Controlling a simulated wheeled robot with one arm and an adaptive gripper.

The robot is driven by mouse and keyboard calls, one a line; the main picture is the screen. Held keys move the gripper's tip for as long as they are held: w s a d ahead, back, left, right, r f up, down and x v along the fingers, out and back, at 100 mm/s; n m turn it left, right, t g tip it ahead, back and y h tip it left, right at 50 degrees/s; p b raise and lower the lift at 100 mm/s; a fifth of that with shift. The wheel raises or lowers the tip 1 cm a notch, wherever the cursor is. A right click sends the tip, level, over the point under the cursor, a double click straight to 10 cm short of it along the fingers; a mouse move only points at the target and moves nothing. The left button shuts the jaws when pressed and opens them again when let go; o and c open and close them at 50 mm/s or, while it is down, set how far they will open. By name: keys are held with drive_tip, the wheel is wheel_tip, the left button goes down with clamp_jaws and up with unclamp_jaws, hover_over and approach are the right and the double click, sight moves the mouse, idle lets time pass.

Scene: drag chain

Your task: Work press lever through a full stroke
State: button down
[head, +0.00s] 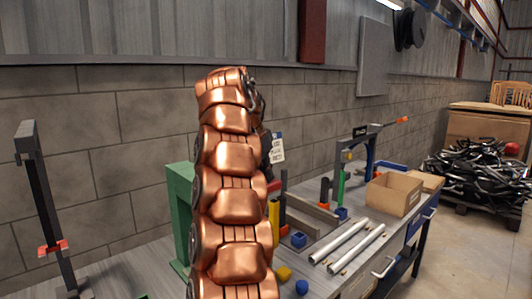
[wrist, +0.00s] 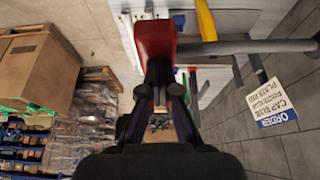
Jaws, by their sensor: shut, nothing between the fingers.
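A dark press-like frame (head: 368,150) stands on the bench at the right in the head view. My gripper (wrist: 160,75) is shut and empty in the wrist view. A red piece (wrist: 155,40) shows at its fingertips; I cannot tell whether they touch it. My copper arm hides my gripper in the head view.
A green frame (head: 181,215) stands behind my arm. Silver rods (head: 340,242), a cardboard box (head: 394,194) and small blocks lie on the bench. A tall dark clamp-like post (head: 45,190) stands at left. An order card (wrist: 276,102) is at right in the wrist view.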

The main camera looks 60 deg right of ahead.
drive_tip(key=shift+f, duration=0.2)
drive_tip(key=shift+s+f+b, duration=0.15)
drive_tip(key=shift+f+b, duration=1.1)
drive_tip(key=shift+b, duration=0.2)
drive_tip(key=shift+f+b, duration=1.35)
drive_tip(key=shift+f, duration=0.05)
